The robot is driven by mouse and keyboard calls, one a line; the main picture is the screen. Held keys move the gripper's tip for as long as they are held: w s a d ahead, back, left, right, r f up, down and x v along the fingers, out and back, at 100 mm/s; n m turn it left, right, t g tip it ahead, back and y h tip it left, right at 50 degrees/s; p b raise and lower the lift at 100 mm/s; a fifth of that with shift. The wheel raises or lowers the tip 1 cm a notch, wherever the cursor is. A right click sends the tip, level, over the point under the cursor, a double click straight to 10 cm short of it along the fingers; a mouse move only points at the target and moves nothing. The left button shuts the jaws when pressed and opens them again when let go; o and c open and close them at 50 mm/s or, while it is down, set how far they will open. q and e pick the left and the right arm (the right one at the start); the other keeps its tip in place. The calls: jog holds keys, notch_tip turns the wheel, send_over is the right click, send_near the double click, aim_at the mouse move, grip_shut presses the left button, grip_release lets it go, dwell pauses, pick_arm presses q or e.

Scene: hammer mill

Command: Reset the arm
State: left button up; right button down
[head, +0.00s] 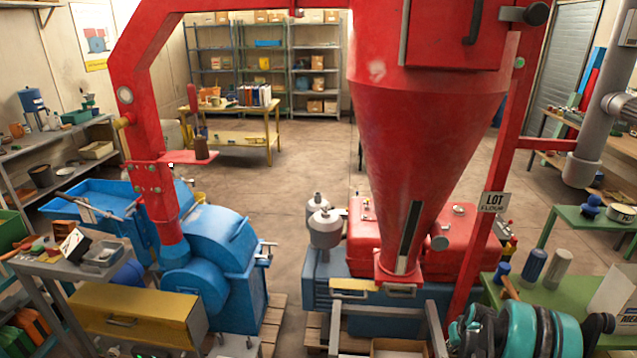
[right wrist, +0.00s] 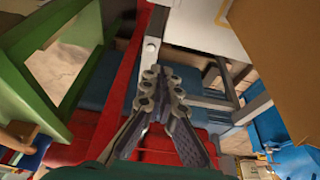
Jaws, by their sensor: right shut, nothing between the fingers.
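My right arm (head: 545,330), teal and dark grey, comes in at the bottom right corner of the head view, beside the green bench. In the right wrist view my right gripper (right wrist: 163,80) has its grey fingers together with nothing between them. A red post and blue and red machine parts lie beyond the fingers there. My left gripper does not show in the head view.
The red hopper cone (head: 430,150) stands close ahead, with the slanted red post (head: 487,230) right of it. The blue mill (head: 215,265) stands left. A green bench (head: 565,287) holds bottles (head: 533,265). Open floor (head: 300,180) lies behind the machines.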

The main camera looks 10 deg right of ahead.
jog(key=s+a+r+n+t, duration=0.1)
jog(key=s+a+r, duration=0.1)
jog(key=a+r, duration=0.7)
jog(key=s+a+r, duration=0.2)
jog(key=a+r, duration=0.6)
jog(key=r, duration=0.3)
jog(key=s+a+r+t, duration=0.1)
jog(key=s+a+r, duration=0.1)
jog(key=s+a, duration=0.5)
jog(key=s+a+r+n+t, duration=0.1)
jog(key=s+a+r, duration=0.2)
jog(key=s+a, duration=0.4)
jog(key=s, duration=0.3)
jog(key=shift+s+a+n+y, duration=0.3)
jog(key=shift+s+a+y, duration=0.05)
jog(key=shift+y, duration=0.05)
jog(key=shift+r, duration=0.1)
